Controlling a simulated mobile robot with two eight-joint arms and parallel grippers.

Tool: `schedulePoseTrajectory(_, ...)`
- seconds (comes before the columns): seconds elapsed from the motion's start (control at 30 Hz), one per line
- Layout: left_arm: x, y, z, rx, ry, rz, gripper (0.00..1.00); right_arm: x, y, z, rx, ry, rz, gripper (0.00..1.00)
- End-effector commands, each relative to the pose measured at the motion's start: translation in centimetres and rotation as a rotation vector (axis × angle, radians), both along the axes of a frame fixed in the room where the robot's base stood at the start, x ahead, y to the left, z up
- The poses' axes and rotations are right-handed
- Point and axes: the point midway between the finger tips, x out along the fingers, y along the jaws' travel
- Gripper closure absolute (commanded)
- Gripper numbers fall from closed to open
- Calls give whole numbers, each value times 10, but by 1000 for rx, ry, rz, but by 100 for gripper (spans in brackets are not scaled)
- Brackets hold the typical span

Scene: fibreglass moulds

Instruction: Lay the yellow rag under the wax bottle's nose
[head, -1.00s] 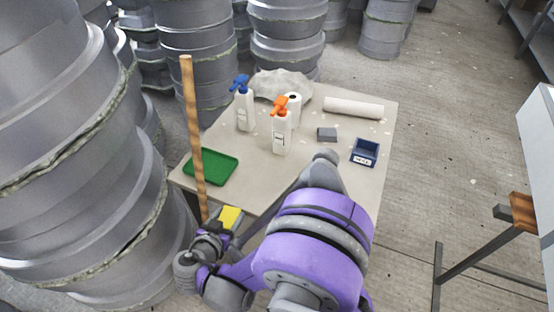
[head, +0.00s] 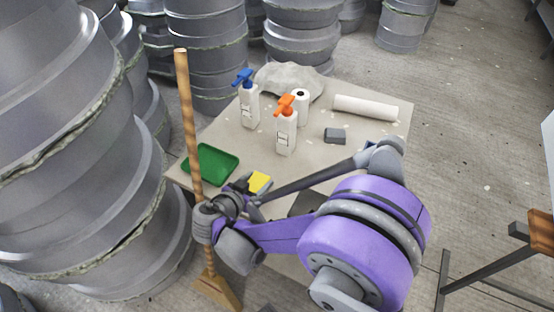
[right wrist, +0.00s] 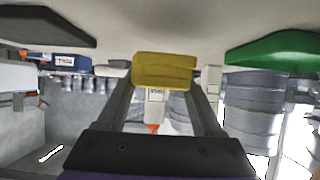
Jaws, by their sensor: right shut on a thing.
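The yellow rag (head: 260,181) is a folded pad in my right gripper (head: 251,187), over the near left part of the table. In the right wrist view the rag (right wrist: 165,70) sits between the two fingers of the gripper (right wrist: 165,84), which is shut on it. Two white pump bottles stand upright on the table, one with an orange head (head: 286,127) and one with a blue head (head: 248,101). I cannot read which is the wax. The orange-headed bottle also shows in the right wrist view (right wrist: 155,108), beyond the rag. My left gripper is not in view.
A green tray (head: 211,164) lies left of the rag, with a broom's wooden handle (head: 187,110) before it. The table (head: 225,131) also holds a grey block (head: 335,136), a white roll (head: 366,108) and a crumpled grey heap (head: 290,80).

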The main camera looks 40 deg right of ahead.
Motion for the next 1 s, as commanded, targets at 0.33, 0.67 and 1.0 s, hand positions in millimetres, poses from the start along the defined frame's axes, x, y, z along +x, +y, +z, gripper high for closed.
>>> schedulePoseTrajectory(0.33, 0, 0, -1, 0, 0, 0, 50, 30, -89, 0, -1, 0, -5, 86)
schedulePoseTrajectory(0.67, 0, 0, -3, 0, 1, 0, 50, 41, -116, -5, 1, 1, 1, 86)
schedulePoseTrajectory(1.0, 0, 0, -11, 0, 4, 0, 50, 40, -115, -36, 1, 1, 1, 86)
